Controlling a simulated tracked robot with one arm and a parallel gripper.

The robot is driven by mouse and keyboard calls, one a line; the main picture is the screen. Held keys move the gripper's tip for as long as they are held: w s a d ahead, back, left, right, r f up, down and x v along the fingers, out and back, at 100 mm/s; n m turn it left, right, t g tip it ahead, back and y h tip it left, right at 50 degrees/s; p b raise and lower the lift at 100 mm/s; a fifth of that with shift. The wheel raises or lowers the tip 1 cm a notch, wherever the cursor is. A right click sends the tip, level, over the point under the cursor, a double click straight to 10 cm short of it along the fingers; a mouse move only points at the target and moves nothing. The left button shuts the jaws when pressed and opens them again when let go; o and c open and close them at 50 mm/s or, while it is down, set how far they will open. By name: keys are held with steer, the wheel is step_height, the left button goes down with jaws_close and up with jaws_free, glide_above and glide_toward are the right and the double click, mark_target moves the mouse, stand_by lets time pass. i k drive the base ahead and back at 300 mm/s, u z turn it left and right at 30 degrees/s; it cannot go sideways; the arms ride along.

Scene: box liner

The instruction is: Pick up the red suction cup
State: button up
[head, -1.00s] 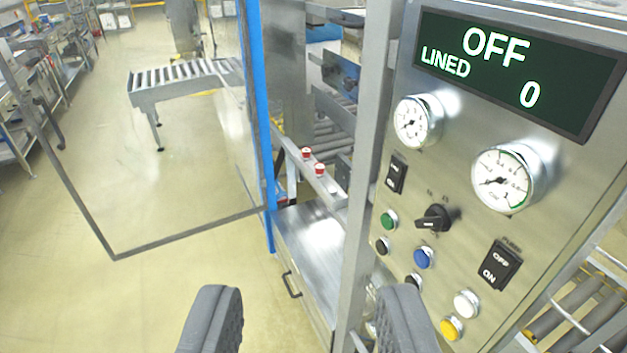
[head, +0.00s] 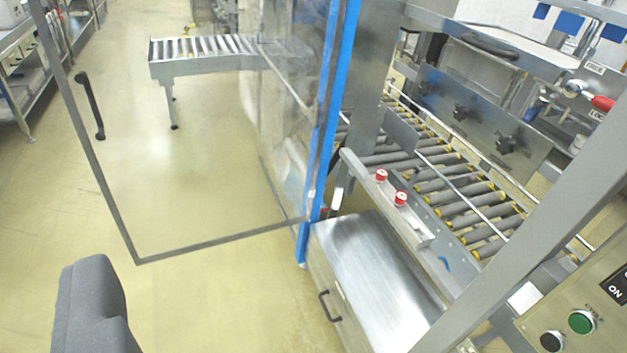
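I cannot clearly make out a red suction cup. A small red and white item (head: 335,202) shows partly behind the blue door post. My gripper (head: 92,308) shows only one dark grey finger, at the lower left. The other finger is not seen. The gripper is open, with nothing seen held, and is apart from the red pieces.
A clear hinged door (head: 190,248) stands open at left. A metal cabinet top (head: 365,262) lies below the bar, bare. A roller conveyor (head: 465,205) runs behind it. A slanted grey post (head: 540,190) and control panel (head: 560,315) crowd the right. The floor at left is clear.

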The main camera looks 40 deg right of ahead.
mark_target(401, 197)
steer(key=u, duration=0.1)
steer(key=i, duration=1.25)
steer(key=z, duration=0.8)
steer(key=i, duration=0.45)
steer(key=z, duration=0.3)
steer(key=k, duration=0.9)
steer(key=z, duration=0.15)
steer(key=i, duration=0.9)
steer(key=u, duration=0.1)
